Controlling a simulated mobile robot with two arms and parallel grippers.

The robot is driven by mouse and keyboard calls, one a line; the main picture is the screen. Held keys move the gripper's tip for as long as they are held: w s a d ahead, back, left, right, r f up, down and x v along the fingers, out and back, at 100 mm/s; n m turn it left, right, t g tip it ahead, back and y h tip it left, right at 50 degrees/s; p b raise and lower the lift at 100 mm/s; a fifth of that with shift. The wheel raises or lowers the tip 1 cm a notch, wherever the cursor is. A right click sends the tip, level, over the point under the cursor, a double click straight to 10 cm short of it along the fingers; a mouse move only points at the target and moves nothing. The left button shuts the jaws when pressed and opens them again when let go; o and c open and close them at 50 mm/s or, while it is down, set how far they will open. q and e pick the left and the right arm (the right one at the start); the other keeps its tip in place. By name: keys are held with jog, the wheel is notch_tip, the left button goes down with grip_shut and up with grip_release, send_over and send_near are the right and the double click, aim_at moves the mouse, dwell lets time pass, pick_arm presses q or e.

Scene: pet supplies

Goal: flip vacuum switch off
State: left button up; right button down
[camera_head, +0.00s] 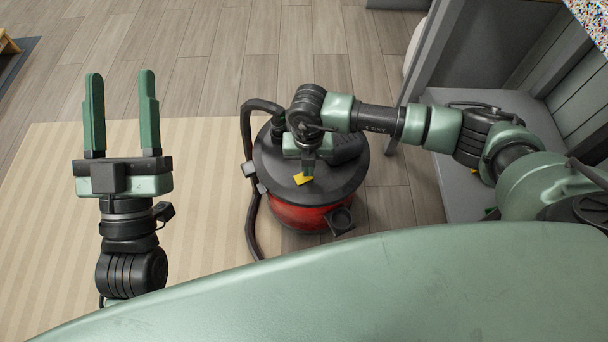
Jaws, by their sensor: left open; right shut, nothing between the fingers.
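A round vacuum (306,213) with a red body and a dark grey top stands on the floor in the middle of the view. A small yellow piece, which looks like its switch (303,181), shows on the top. My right gripper (308,175) points down over the vacuum's top, shut, with its fingertips at the yellow piece. I cannot tell whether they touch it, and the switch's position is unclear. My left gripper (122,88) is open and empty, left of the vacuum, with its fingers pointing away from me.
A black hose (249,200) curves around the vacuum's left side. A striped beige rug (200,215) lies at the left, on a wooden floor (275,50) that is clear beyond the vacuum. A grey bench-like unit (430,185) stands at the right, under my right arm.

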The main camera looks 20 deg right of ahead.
pick_arm(q)
jog(key=shift+s+a+r+t+h+b, duration=0.1)
jog(key=shift+s+r+t+h+b, duration=0.35)
jog(key=shift+s+r+t, duration=0.9)
pick_arm(e)
jog(key=shift+f, duration=0.6)
dwell(0.5)
pick_arm(q)
jog(key=shift+w+r+g, duration=0.1)
jog(key=shift+w+g, duration=0.1)
jog(key=shift+g, duration=0.15)
